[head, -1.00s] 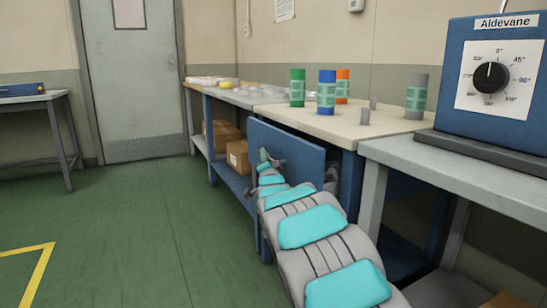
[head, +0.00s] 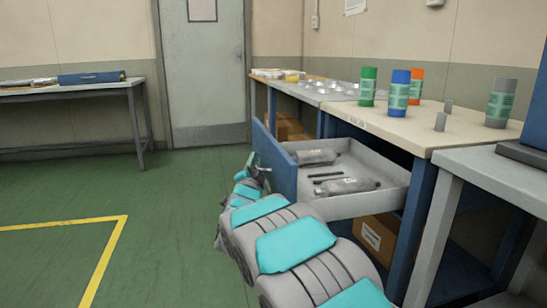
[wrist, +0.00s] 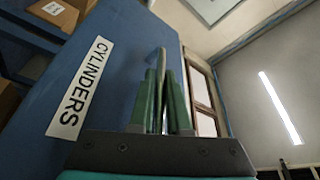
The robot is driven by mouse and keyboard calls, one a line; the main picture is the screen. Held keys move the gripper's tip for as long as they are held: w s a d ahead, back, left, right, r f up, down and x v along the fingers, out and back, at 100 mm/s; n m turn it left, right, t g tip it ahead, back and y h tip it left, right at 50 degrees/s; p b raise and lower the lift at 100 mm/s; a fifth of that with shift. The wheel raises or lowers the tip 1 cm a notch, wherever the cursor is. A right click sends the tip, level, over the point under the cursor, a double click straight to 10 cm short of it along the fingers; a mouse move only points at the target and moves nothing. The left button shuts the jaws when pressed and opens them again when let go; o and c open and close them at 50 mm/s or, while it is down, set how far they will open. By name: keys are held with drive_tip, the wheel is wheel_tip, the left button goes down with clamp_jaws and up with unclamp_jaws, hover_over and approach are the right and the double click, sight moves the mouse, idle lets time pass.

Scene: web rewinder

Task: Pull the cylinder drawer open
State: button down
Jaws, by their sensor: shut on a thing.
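The cylinder drawer (head: 370,200) stands pulled out from under the bench, its blue front (head: 284,172) well away from the bench. Two grey cylinders (head: 314,157) and small dark rods (head: 327,178) lie inside it. In the wrist view the blue front (wrist: 115,60) carries a "CYLINDERS" label (wrist: 80,90). My gripper (wrist: 160,90) has its green fingers closed around a thin metal handle (wrist: 161,62) on that front. In the head view my gripper (head: 258,165) is at the outer face of the front, small and partly hidden by my arm.
Green, blue and orange canisters (head: 401,92) and grey pieces (head: 440,121) stand on the bench top (head: 390,128). A cardboard box (head: 375,238) sits below the drawer. A grey table (head: 490,170) is close on the right. Green floor (head: 170,190) on the left is clear.

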drive_tip(key=shift+s+a, duration=0.25)
drive_tip(key=shift+a, duration=0.4)
drive_tip(key=shift+s+a, duration=0.2)
drive_tip(key=shift+a, duration=0.45)
drive_tip(key=c, duration=0.9)
unclamp_jaws()
drive_tip(key=v, duration=0.7)
drive_tip(key=shift+s+f, duration=0.1)
drive_tip(key=shift+s, duration=0.25)
